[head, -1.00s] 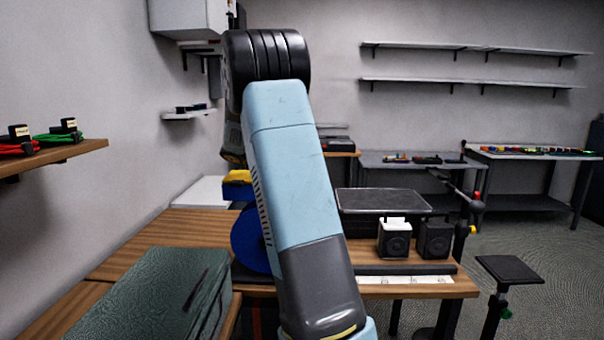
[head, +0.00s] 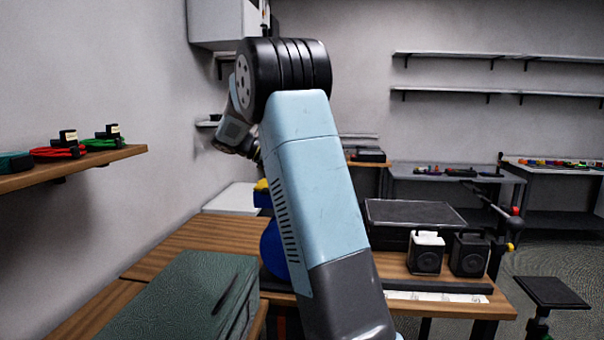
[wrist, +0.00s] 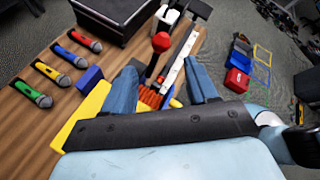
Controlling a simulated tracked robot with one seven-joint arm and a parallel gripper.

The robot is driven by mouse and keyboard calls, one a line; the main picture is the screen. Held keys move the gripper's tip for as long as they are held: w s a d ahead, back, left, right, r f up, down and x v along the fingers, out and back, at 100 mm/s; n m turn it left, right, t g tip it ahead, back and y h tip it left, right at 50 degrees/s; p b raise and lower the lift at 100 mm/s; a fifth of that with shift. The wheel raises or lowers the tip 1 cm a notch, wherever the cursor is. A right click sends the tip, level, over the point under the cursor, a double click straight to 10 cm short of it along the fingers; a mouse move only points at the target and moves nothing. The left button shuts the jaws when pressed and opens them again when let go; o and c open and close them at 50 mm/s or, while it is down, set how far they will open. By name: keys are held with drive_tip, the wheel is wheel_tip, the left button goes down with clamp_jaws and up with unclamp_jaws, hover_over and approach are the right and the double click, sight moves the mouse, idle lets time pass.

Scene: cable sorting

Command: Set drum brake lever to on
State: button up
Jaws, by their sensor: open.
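A lever with a red ball knob (wrist: 161,42) and a dark stem shows in the wrist view, standing between and beyond my fingers. My gripper (wrist: 164,78) is open, with one blue finger on each side of the lever's line. Nothing shows between the fingers as held, and I cannot tell how far the knob is from them. An orange ribbed piece (wrist: 150,97) and a yellow part (wrist: 80,118) lie below the lever, partly hidden by my gripper. In the head view the blue drum (head: 271,250) shows beside my arm, which hides most of it and the lever.
Several coloured microphones (wrist: 60,72) lie on the wooden table left in the wrist view.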

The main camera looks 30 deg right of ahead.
drive_tip(key=shift+w+a+r, duration=0.1)
drive_tip(key=shift+a+r, duration=0.1)
drive_tip(key=shift+a, duration=0.15)
